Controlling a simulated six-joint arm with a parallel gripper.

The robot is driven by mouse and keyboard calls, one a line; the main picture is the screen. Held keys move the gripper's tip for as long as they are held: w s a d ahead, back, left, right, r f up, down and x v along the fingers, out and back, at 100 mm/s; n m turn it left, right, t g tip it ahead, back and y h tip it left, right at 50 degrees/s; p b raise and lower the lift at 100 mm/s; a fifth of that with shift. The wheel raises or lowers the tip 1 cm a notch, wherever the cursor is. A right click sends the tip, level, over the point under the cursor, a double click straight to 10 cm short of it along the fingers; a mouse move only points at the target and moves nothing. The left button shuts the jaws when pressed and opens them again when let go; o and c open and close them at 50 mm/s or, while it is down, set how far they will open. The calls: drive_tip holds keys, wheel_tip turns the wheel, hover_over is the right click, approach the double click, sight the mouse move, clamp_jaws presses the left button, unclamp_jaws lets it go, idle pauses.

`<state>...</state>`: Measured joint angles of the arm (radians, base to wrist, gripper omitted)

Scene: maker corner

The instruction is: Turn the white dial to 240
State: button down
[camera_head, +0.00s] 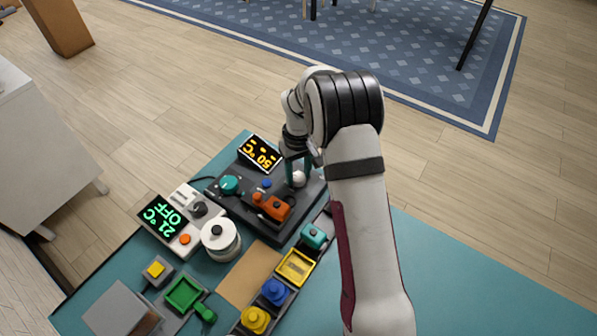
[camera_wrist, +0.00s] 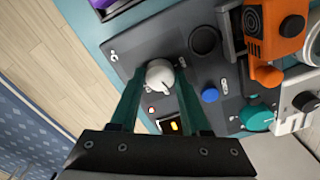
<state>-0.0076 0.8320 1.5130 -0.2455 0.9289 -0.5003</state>
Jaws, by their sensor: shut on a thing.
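The white dial (camera_wrist: 161,76) sits on a dark grey machine panel (camera_wrist: 140,45) and has a dark pointer mark on its face. My gripper (camera_wrist: 158,84) is shut on the dial, with one green finger on each side of it. In the head view the dial (camera_head: 298,179) shows just below my gripper (camera_head: 296,167) at the panel's right side. The numbers around the dial are too small to read.
A teal knob (camera_head: 229,185), a blue button (camera_head: 267,183) and an orange tool head (camera_head: 272,206) are on the same panel. A white station (camera_head: 180,240) with a green "21°C OFF" display and a white spool (camera_head: 219,245) stand nearby. The right of the teal table (camera_head: 450,265) is clear.

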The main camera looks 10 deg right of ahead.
drive_tip(key=m, duration=1.1)
drive_tip(key=shift+m, duration=2)
drive_tip(key=shift+c, duration=1.8)
unclamp_jaws()
